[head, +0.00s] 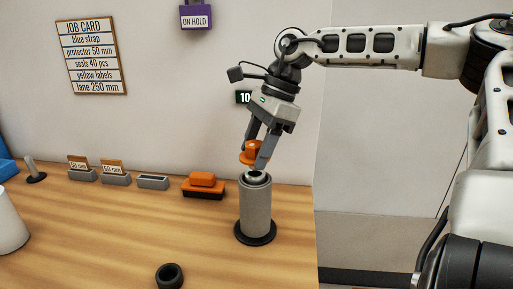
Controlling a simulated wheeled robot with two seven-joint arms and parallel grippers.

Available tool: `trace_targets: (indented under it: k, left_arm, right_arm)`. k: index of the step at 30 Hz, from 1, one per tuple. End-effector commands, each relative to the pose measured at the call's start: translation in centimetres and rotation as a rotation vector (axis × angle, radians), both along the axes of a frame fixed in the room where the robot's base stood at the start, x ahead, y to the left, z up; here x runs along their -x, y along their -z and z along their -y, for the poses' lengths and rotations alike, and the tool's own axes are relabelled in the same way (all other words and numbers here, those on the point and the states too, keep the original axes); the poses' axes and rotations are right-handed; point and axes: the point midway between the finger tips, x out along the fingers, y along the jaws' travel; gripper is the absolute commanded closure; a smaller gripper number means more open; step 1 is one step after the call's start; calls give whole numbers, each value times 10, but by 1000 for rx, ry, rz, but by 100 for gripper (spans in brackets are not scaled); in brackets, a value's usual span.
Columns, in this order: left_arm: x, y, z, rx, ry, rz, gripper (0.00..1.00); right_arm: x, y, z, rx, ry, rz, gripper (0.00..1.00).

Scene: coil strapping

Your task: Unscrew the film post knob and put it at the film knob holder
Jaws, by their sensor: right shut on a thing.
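The orange film post knob (247,153) is between the fingers of my right gripper (256,158), which is shut on it. The knob is over the top of the film post (255,211), a grey cylinder standing upright on a round black base. A pale ring shows at the top of the post; the gripper's finger partly covers the space there, so I cannot tell whether the knob touches it. A black ring-shaped cup (169,277), perhaps the film knob holder, sits empty on the table at the front. My left gripper is not in view.
On the wooden table (110,230), an orange block (203,179) on a dark base stands left of the post. Grey trays (153,182), two with cards, line the wall. A white cylinder (10,222) stands at far left. The table's middle is clear.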

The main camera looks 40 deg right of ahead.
Motion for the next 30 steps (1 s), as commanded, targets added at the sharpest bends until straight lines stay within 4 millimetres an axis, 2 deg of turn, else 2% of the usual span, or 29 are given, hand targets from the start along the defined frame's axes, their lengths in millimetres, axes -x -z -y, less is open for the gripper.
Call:
trace_targets:
  k: [12,25,30]
  left_arm:
    - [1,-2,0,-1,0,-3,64]
    - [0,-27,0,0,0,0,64]
    - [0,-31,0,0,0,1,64]
  right_arm:
    - [0,-4,0,0,0,1,93]
    - [0,-37,0,1,0,1,93]
    - [0,-43,0,1,0,1,93]
